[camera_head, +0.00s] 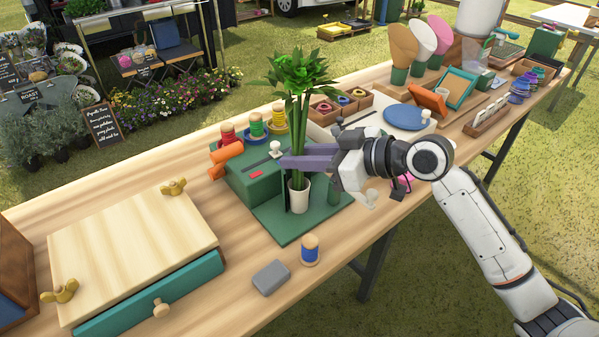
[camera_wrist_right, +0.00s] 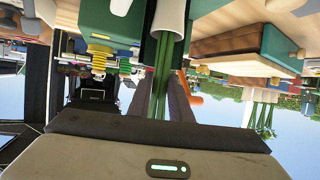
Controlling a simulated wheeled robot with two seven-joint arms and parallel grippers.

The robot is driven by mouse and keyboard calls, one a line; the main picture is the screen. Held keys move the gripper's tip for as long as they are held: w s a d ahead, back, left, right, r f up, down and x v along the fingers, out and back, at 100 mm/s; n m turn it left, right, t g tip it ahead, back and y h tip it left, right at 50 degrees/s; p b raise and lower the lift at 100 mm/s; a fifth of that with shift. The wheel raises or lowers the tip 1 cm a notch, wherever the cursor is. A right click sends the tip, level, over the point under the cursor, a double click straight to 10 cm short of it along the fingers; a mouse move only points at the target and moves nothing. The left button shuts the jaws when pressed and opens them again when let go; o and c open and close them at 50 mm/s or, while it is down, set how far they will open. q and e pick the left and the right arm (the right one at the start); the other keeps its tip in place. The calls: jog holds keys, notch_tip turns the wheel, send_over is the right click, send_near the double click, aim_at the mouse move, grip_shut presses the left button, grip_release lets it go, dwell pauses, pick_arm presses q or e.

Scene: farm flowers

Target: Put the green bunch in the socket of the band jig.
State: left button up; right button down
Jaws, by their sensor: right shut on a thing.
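The green bunch (camera_head: 298,115) stands nearly upright, with leafy heads above and long stems below. My right gripper (camera_head: 292,160) is shut around its stems at mid-height. In the wrist view the stems (camera_wrist_right: 163,75) run between my right fingers (camera_wrist_right: 160,100) to the mouth of the white socket cup (camera_wrist_right: 170,17). In the head view the stems meet that cup (camera_head: 299,197) on the green base of the band jig (camera_head: 275,229). The stem ends are hidden at or inside the cup; I cannot tell how deep they are. My left gripper is not in view.
A blue spool (camera_head: 310,248) and grey block (camera_head: 271,278) lie in front. A wooden-topped drawer box (camera_head: 135,250) fills the left; trays stand to the right.

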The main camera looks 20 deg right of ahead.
jog(key=shift+f, duration=1.65)
jog(key=shift+f, duration=0.15)
jog(key=c, duration=1.6)
grip_release()
jog(key=shift+s+d, duration=0.1)
jog(key=shift+r+b+v, duration=0.15)
jog(key=shift+b+v, duration=0.2)
jog(key=shift+v, duration=2.6)
jog(key=shift+r+b+v, duration=0.15)
jog(key=shift+b+v, duration=0.15)
jog(key=shift+v, duration=2.7)
